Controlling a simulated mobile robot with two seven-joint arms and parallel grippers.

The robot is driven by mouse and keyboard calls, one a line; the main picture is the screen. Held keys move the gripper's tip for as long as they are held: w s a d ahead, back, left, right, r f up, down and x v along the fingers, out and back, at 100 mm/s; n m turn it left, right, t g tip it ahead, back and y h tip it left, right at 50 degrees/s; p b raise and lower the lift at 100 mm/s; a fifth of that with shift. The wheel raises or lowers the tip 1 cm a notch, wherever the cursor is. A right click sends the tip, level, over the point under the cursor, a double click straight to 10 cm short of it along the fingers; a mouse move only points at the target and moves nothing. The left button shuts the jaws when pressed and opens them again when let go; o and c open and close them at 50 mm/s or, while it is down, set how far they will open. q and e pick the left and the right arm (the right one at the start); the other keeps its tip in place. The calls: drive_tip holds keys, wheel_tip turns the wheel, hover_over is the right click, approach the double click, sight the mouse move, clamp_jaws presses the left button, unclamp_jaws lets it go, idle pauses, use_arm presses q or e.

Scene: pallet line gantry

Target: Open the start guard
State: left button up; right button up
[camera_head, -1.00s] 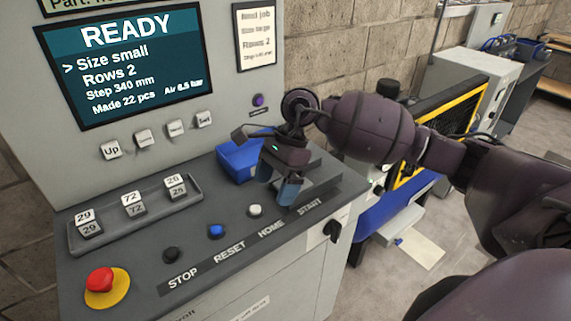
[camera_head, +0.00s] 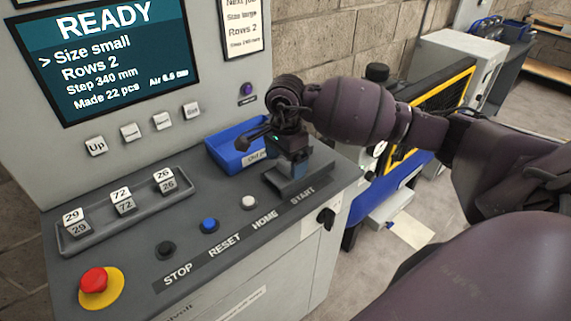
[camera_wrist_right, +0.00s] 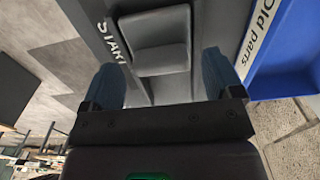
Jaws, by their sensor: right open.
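The start guard is a grey cover on the sloped panel behind the START label; in the wrist view the guard (camera_wrist_right: 158,45) shows as a raised grey block with a lip facing me. It looks closed, and no start button shows. In the wrist view my right gripper (camera_wrist_right: 162,82) is open, with one blue fingertip on each side of the guard's near end. Nothing is held. I cannot tell whether the fingers touch it. My left gripper is out of view.
A blue bin (camera_head: 226,152) stands just behind the gripper. White, blue and black buttons line the panel, with a red emergency stop (camera_head: 95,281) at front left. A tray of number blocks (camera_head: 75,240) lies left. A black key switch (camera_head: 326,218) sits on the right front edge.

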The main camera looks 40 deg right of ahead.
drive_tip(key=shift+f, duration=0.8)
